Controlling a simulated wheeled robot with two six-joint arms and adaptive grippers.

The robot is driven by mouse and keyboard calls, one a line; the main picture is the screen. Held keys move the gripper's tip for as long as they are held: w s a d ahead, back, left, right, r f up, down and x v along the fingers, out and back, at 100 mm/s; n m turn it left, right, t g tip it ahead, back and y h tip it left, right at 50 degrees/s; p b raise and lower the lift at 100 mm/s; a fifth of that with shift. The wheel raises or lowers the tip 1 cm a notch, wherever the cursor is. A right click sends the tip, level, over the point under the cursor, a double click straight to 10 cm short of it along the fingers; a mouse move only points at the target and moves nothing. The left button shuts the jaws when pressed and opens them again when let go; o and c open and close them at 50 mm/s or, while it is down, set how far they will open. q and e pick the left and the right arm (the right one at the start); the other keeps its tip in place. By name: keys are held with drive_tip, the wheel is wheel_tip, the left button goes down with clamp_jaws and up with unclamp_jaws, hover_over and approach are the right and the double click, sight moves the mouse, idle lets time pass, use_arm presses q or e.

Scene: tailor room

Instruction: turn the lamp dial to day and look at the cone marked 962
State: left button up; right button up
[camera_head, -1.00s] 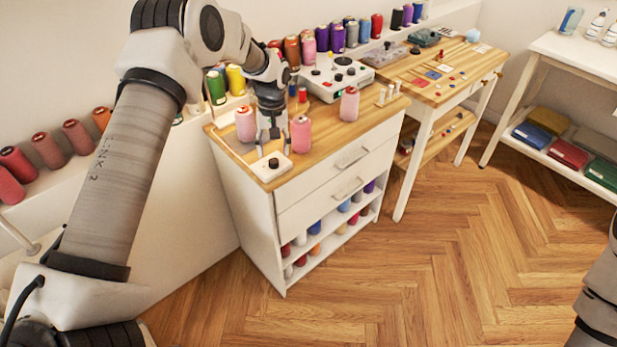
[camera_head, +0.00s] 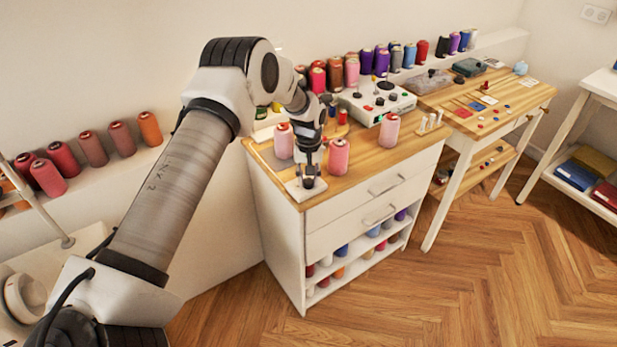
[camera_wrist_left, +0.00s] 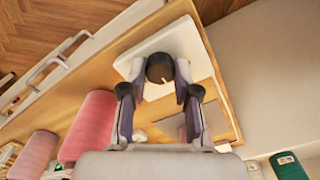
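The lamp dial is a black knob (camera_wrist_left: 160,68) on a white square base (camera_wrist_left: 190,42), at the near corner of the cabinet top. In the head view its base (camera_head: 297,193) shows under my left gripper (camera_head: 309,182). In the wrist view the left gripper's fingers (camera_wrist_left: 160,78) point at the dial, one on each side of the knob, apart. Whether they touch it I cannot tell. Three pink cones stand on the cabinet top: one behind the gripper (camera_head: 284,141), one right beside it (camera_head: 338,158), one farther right (camera_head: 390,131). No 962 marking is legible. My right gripper is out of view.
A white control box (camera_head: 375,102) with black knobs stands at the back of the cabinet top (camera_head: 366,163). A wooden worktable (camera_head: 510,105) with small items is to the right. Several coloured cones line the wall ledge. The floor (camera_head: 430,290) in front is clear.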

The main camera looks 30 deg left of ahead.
use_arm(q)
drive_tip(key=shift+m, duration=0.3)
clamp_jaws()
drive_tip(key=m+b, duration=0.1)
drive_tip(key=m, duration=0.4)
drive_tip(key=shift+f, duration=0.1)
drive_tip(key=m, duration=0.5)
drive_tip(key=shift+s, duration=0.1)
idle(0.3)
drive_tip(key=o, duration=1)
unclamp_jaws()
drive_tip(key=shift+o, duration=0.2)
